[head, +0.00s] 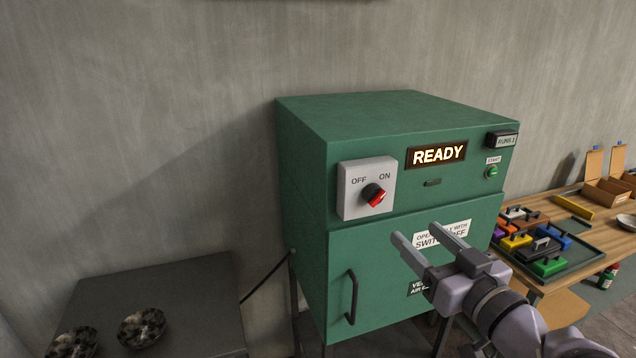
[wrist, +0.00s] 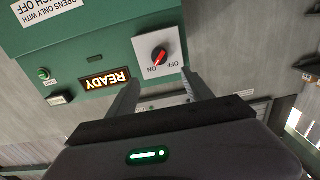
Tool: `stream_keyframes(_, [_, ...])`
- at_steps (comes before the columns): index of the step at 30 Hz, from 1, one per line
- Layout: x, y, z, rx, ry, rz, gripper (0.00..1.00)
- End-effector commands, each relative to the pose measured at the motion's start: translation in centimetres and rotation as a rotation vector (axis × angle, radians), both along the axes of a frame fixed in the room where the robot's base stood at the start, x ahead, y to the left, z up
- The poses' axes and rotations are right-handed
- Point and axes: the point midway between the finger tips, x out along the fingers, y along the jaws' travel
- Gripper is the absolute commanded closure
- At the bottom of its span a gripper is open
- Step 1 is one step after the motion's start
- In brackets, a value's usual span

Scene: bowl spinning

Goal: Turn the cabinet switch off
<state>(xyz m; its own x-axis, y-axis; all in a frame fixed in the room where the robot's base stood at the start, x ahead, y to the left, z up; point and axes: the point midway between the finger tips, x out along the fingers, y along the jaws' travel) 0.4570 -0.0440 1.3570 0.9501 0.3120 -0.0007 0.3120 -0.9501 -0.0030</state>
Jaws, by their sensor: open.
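The cabinet switch is a pale plate (head: 352,205) with OFF at left and ON at right, on the green cabinet's (head: 300,150) upper left front. Its black round knob with a red grip (head: 376,195) appears turned toward ON. In the wrist view, which is upside down, the knob (wrist: 159,58) shows beyond my fingers, its red bar slanting toward the ON label. My gripper (head: 420,232) is open and empty, right of and below the switch in the head view, in front of the cabinet. The wrist view shows both fingers (wrist: 161,80) spread apart, clear of the knob.
A lit READY sign (head: 438,155) and a green START button (head: 491,172) are on the cabinet. Its closed door has a dark handle (head: 351,297). A wooden table (head: 545,280) with coloured blocks stands right; a dark table (head: 190,290) with two bowls stands left.

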Motion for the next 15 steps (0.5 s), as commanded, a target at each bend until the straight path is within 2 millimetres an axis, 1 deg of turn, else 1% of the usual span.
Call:
stream_keyframes(1, [0.8, 0.3, 1.3, 0.009, 0.006, 0.007, 0.41])
stream_keyframes(3, [1.9, 0.7, 1.4, 0.007, 0.007, 0.005, 0.41])
stream_keyframes(5, [3.0, 1.1, 1.4, 0.004, 0.009, 0.002, 0.41])
stream_keyframes(6, [4.1, 1.5, 1.4, 0.004, 0.007, 0.004, 0.41])
stream_keyframes(8, [5.5, 2.0, 1.3, 0.002, 0.007, 0.002, 0.41])
stream_keyframes(9, [6.8, 2.4, 0.6, -0.003, -0.002, 0.003, 0.41])
stream_keyframes(12, [9.4, 3.2, 0.3, -0.003, -0.001, 0.000, 0.41])
stream_keyframes(15, [11.3, 3.7, 0.2, -0.003, -0.001, -0.002, 0.41])
